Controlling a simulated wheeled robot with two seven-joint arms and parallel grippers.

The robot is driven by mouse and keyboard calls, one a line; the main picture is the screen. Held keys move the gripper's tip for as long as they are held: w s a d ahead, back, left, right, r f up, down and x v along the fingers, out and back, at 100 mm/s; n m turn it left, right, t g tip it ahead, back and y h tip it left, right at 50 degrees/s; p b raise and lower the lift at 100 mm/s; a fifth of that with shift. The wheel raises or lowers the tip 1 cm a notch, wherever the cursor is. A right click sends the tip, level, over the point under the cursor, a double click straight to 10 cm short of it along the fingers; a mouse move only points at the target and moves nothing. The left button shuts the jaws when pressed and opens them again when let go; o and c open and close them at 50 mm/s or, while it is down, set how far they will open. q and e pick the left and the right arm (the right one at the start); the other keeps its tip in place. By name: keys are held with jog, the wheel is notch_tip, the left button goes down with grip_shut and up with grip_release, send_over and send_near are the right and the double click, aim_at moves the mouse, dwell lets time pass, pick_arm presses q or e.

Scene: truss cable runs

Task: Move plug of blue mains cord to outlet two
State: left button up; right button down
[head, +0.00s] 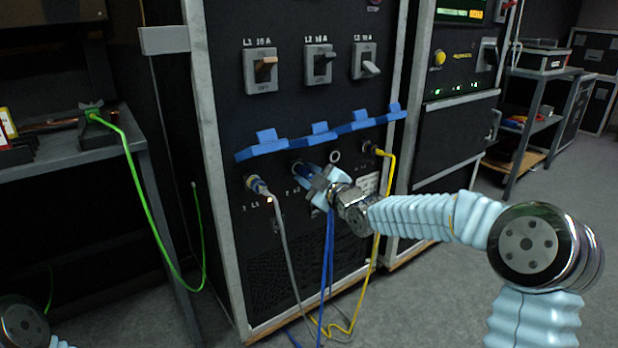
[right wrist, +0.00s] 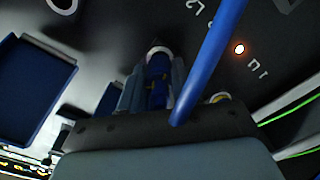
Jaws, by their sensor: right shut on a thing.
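My right gripper (head: 320,180) is shut on the blue plug (head: 303,168) at the rack's front panel. The plug points into the panel at the second outlet position from the left, by the L2 marking. I cannot tell how far it is seated; the gripper hides the outlet. In the right wrist view the blue plug (right wrist: 157,80) sits between the fingers, its nose at the panel. The blue cord (head: 327,260) hangs down from the gripper and crosses the right wrist view (right wrist: 209,62). My left gripper is not in view.
A grey cord's plug (head: 259,187) is in the leftmost outlet, a yellow cord's plug (head: 376,151) in the rightmost. An empty ring outlet (head: 335,157) lies between. Blue lids (head: 320,135) stick out above. Cords hang below. A green cord (head: 150,215) hangs from the left bench.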

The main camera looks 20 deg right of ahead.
jog(key=shift+w+a, duration=0.15)
jog(key=shift+w, duration=0.2)
jog(key=shift+b, duration=0.3)
dwell(0.5)
jog(key=shift+w+a+b, duration=0.15)
jog(key=shift+w+b, duration=0.2)
jog(key=shift+b, duration=0.1)
jog(key=shift+r+m, duration=0.1)
jog(key=shift+m, duration=1.3)
jog(key=shift+p, duration=0.3)
jog(key=shift+w+r+m, duration=0.1)
jog(key=shift+m, duration=1.3)
